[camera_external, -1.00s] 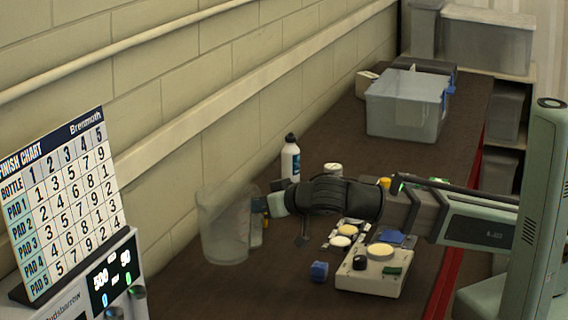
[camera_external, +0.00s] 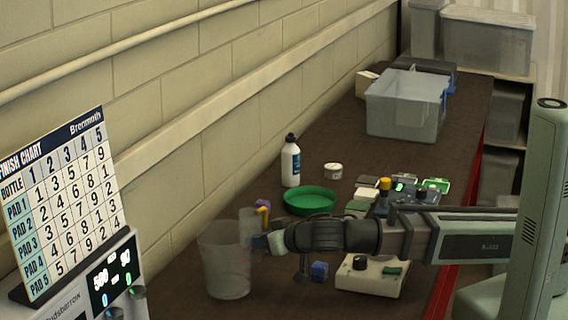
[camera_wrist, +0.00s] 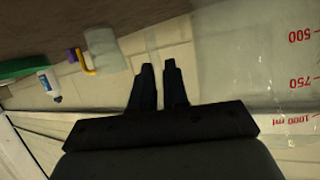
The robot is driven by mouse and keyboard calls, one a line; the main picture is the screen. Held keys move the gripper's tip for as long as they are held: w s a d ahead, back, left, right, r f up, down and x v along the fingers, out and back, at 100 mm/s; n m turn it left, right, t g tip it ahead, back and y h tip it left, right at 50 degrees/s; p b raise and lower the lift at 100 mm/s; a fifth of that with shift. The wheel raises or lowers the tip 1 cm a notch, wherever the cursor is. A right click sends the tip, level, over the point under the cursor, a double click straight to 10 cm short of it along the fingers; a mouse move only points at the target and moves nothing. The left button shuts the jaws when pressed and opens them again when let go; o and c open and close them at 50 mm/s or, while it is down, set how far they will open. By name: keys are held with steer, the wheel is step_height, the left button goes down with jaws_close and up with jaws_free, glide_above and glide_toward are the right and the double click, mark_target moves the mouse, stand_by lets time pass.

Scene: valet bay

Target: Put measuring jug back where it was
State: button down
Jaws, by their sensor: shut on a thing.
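The measuring jug (camera_external: 226,268) is a clear, translucent vessel, upright near the wall at the near end of the dark bench in the external view. It fills the right of the wrist view (camera_wrist: 250,75), with red markings such as 500, 750 and 1000 ml. My gripper (camera_external: 264,243) is at the jug's right side, near its upper part. In the wrist view its two dark fingers (camera_wrist: 160,82) are close together with a faint clear strip between them. The gripper is shut on the jug, though the exact grip is hard to see. I cannot tell whether the jug's base touches the bench.
A purple and yellow item (camera_external: 263,209) and a pale clear vessel (camera_external: 248,225) stand behind the jug. Beyond are a green dish (camera_external: 310,201), a white bottle (camera_external: 290,163) and a small tub (camera_external: 333,171). A blue block (camera_external: 320,270) and a control box (camera_external: 368,278) lie right. The finish chart stand (camera_external: 65,205) is left.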

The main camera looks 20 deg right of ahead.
steer(key=shift+f, duration=0.45)
steer(key=c, duration=1.1)
jaws_free()
steer(key=shift+f, duration=0.1)
steer(key=v, duration=1.2)
